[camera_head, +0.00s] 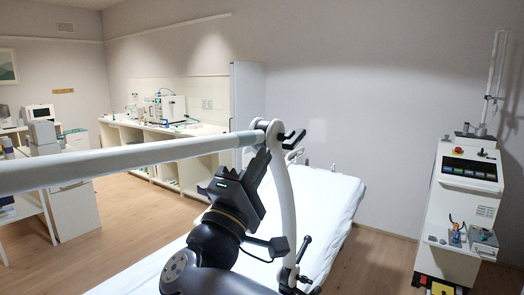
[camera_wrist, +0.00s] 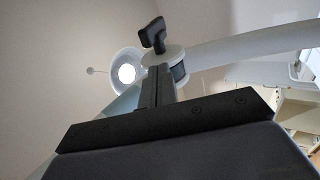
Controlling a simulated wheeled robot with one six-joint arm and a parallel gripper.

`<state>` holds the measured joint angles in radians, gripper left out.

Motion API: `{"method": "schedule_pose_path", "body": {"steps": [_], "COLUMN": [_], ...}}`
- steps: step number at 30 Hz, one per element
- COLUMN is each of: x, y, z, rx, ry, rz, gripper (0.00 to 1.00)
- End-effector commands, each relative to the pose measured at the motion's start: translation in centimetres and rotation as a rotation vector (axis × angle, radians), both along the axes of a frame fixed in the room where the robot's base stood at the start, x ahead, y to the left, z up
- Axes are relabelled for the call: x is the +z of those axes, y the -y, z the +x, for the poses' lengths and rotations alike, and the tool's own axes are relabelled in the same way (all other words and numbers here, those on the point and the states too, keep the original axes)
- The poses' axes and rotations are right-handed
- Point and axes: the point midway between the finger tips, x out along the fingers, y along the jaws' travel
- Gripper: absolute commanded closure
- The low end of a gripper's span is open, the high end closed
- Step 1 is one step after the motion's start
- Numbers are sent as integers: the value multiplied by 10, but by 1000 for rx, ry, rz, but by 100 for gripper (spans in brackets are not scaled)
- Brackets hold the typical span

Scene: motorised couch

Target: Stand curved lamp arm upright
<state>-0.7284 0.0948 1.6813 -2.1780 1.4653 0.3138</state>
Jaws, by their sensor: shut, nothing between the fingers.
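A white curved lamp arm (camera_head: 284,200) rises beside the couch in the head view, bowed and close to upright. At its top is a joint with a black handle (camera_head: 292,137). A long pale tube (camera_head: 120,160) runs left from this joint, nearly level. My gripper (camera_head: 262,153) is shut and empty, its tips just below the joint; I cannot tell whether they touch it. In the wrist view the shut fingers (camera_wrist: 156,85) point at the joint (camera_wrist: 163,54), and a pale tube (camera_wrist: 250,45) extends right. A round white piece with a bright centre (camera_wrist: 127,73) shows behind.
The couch (camera_head: 330,200) with a white cover lies behind and below my arm. A control cabinet (camera_head: 468,185) stands at the right. A counter with equipment (camera_head: 165,125) lines the back wall. Wooden floor is clear at the left and between couch and cabinet.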

Motion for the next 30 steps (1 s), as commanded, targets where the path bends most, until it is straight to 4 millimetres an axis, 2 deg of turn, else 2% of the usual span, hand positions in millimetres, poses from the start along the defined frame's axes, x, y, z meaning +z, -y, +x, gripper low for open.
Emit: {"method": "schedule_pose_path", "body": {"steps": [14, 17, 24, 30], "x": [4, 9, 35, 42], "y": [4, 8, 40, 61], "z": [5, 12, 59, 92], "rx": [-1, -4, -10, -6], "ry": [-1, -14, -126, -203], "rz": [1, 9, 83, 133], "gripper": [100, 100, 100, 100]}}
